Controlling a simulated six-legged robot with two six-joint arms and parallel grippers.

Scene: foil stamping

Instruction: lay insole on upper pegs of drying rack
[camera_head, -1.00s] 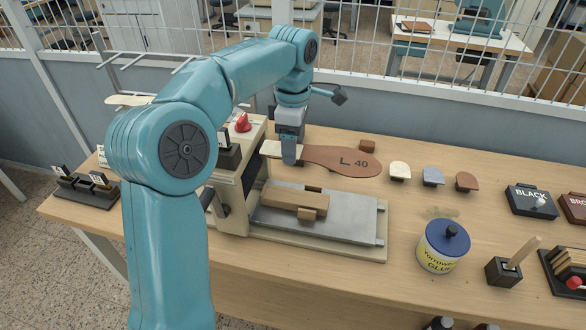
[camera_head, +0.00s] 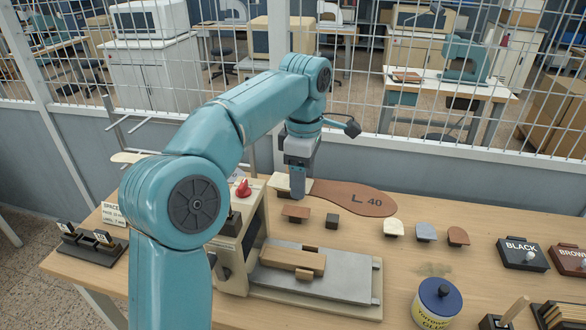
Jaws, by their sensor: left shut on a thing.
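The insole (camera_head: 352,197) is brown, marked "L 40", with a pale heel end. My left gripper (camera_head: 298,194) is shut on it near the pale end. The insole is held roughly flat, above the back of the workbench. The drying rack (camera_head: 118,126) stands at the left behind my left arm, with thin metal pegs showing near its top. A pale insole-shaped piece (camera_head: 127,157) shows lower on the rack. My arm hides much of the rack. My right gripper is not in view.
The stamping press (camera_head: 253,238) with its grey bed stands on the bench (camera_head: 400,262) below the gripper. A wire-mesh fence (camera_head: 400,120) runs behind.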

